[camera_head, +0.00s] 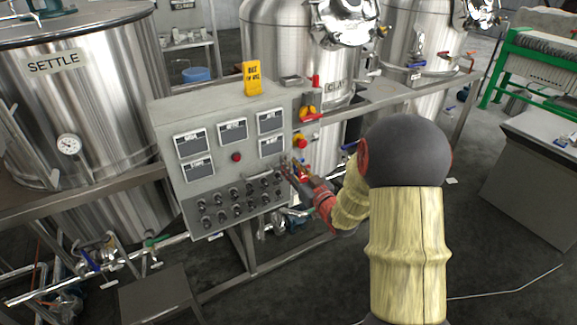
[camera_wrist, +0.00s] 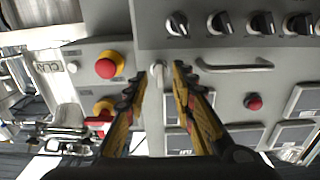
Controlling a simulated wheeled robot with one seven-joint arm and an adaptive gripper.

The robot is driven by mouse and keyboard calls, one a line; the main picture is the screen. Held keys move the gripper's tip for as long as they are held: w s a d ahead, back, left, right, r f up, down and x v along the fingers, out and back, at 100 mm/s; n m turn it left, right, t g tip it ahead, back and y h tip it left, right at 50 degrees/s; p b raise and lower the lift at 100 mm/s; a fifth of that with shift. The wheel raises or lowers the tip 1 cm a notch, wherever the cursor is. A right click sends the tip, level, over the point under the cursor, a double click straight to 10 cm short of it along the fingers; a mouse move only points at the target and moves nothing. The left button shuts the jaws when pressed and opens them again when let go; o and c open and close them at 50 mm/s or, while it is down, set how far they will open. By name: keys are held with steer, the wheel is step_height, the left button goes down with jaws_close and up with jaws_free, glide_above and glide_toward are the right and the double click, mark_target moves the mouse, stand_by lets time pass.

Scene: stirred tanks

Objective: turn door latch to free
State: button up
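The grey control panel (camera_head: 222,126) stands in the middle of the head view, with a door on its front. In the wrist view the panel appears upside down, and a small pale upright piece (camera_wrist: 157,73), which looks like the door latch, shows between my fingertips. My gripper (camera_wrist: 160,74) is open, its fingers on either side of that piece; I cannot tell whether they touch it. In the head view my gripper (camera_head: 290,169) is at the panel's right edge and hides the latch there. A bar handle (camera_wrist: 235,67) is on the door beside the latch.
A red emergency button (camera_wrist: 109,65) and a red-and-yellow switch (camera_wrist: 103,108) sit beside the fingers. Several black knobs (camera_wrist: 262,23) line the panel. A yellow box (camera_head: 252,78) stands on top. A steel settle tank (camera_head: 88,110) is at the left.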

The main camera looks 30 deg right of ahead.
steer(key=shift+w, duration=0.95)
steer(key=shift+c, duration=1.3)
steer(key=c, duration=0.4)
jaws_close()
